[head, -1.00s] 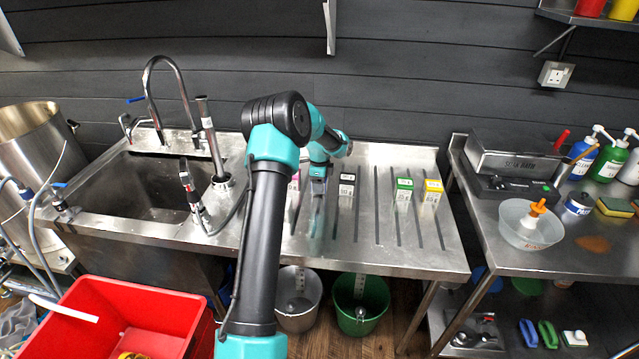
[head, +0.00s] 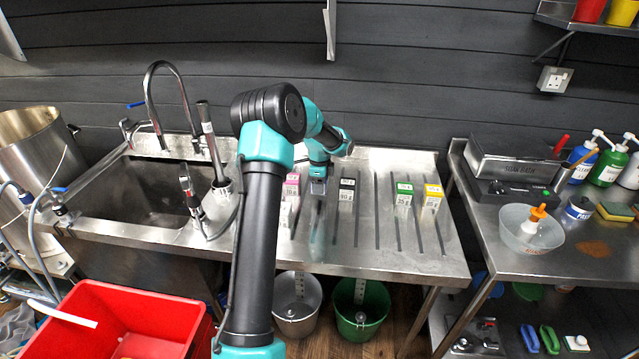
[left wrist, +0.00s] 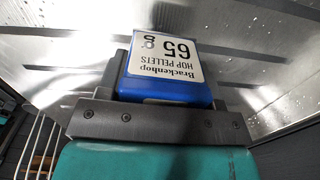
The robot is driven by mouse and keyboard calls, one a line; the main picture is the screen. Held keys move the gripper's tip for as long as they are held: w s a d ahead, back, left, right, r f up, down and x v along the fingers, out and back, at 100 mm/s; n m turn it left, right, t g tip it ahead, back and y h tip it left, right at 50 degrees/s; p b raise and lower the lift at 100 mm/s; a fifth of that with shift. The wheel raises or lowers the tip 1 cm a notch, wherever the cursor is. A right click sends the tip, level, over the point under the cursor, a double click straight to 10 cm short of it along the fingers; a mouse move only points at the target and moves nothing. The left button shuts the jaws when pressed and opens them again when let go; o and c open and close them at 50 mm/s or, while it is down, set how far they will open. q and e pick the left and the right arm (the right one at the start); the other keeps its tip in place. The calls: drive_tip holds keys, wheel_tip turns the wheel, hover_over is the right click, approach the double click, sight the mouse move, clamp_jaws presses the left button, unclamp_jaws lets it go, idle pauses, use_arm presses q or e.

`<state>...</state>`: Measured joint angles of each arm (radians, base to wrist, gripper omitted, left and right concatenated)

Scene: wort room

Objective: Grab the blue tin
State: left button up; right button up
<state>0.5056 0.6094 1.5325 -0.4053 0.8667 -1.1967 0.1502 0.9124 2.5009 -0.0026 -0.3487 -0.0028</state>
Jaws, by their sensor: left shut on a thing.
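The blue tin (left wrist: 165,75), with a white label reading "Brackenhop hop pellets 65 g", sits between the fingers of my left gripper in the left wrist view. My left gripper (head: 318,183) is shut on it, over the ribbed steel drainboard (head: 375,255). In the head view I cannot make out the tin's blue behind the gripper. Whether the tin touches the board is not clear. My right gripper shows in neither view.
A pink tin (head: 291,186) stands just left of the gripper, a black one (head: 346,190) just right. Green (head: 404,192) and yellow (head: 432,196) tins stand further right. The sink (head: 150,190) is left. The drainboard's front is clear.

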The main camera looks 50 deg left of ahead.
use_arm(q)
drive_tip(key=s+d, duration=0.3)
drive_tip(key=s+d+r, duration=0.1)
drive_tip(key=s+d, duration=0.2)
drive_tip(key=d, duration=0.1)
drive_tip(key=s+d, duration=0.3)
drive_tip(key=shift+d+r, duration=0.15)
